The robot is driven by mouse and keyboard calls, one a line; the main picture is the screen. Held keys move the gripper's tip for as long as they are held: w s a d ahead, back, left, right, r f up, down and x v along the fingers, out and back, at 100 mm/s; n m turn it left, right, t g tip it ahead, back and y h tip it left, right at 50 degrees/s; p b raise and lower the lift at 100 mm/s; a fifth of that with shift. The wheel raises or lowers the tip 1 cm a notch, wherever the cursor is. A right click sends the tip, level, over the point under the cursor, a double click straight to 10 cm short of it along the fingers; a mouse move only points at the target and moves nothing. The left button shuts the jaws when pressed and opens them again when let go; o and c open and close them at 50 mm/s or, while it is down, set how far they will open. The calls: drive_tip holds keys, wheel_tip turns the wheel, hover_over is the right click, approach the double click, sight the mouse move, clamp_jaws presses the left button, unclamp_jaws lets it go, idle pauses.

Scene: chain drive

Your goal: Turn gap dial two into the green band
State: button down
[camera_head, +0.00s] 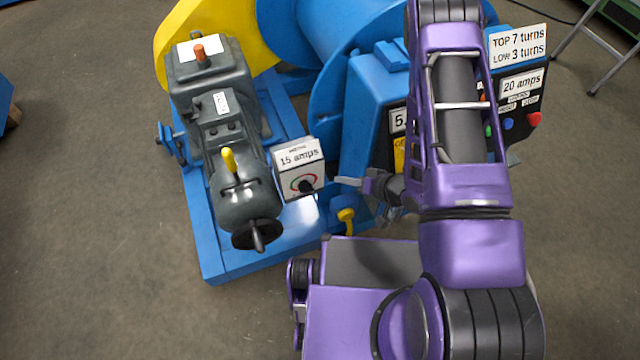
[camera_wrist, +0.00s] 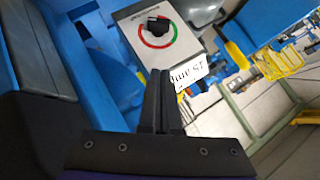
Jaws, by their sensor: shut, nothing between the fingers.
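A small grey box (camera_head: 302,168) on the blue machine base carries a black dial knob (camera_head: 305,186) inside a red and green ring. The knob also shows clearly in the wrist view (camera_wrist: 158,26). No number two is readable on it, and I cannot tell which colour the knob points at. A white "15 amps" sign (camera_head: 299,155) tops the box. My gripper (camera_head: 345,181) is just right of the box, its fingers pointing at it. In the wrist view, its shut, empty fingers (camera_wrist: 163,75) end below the dial, apart from the knob.
A dark grey machine unit (camera_head: 235,150) with a yellow lever (camera_head: 229,160) and black handwheel (camera_head: 257,234) stands left of the box. A blue cabinet (camera_head: 365,110) stands right, partly hidden by my arm. A yellow handle (camera_head: 346,217) is below my gripper.

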drive_tip(key=b, duration=0.2)
approach(301, 184)
drive_tip(key=w, duration=0.3)
drive_tip(key=w+a, duration=0.1)
drive_tip(key=shift+w+a+f, duration=0.1)
drive_tip(key=shift+w+f, duration=0.05)
drive_tip(key=shift+f, duration=0.25)
drive_tip(key=shift+s+a+f, duration=0.25)
drive_tip(key=shift+a+f, duration=0.4)
drive_tip(key=shift+f, duration=0.35)
drive_tip(key=shift+s+a+f, duration=0.15)
drive_tip(key=shift+a+f, duration=0.25)
drive_tip(key=shift+f, duration=0.15)
drive_tip(key=shift+s+a+r, duration=0.15)
drive_tip(key=shift+s+a, duration=0.1)
drive_tip(key=shift+a, duration=0.2)
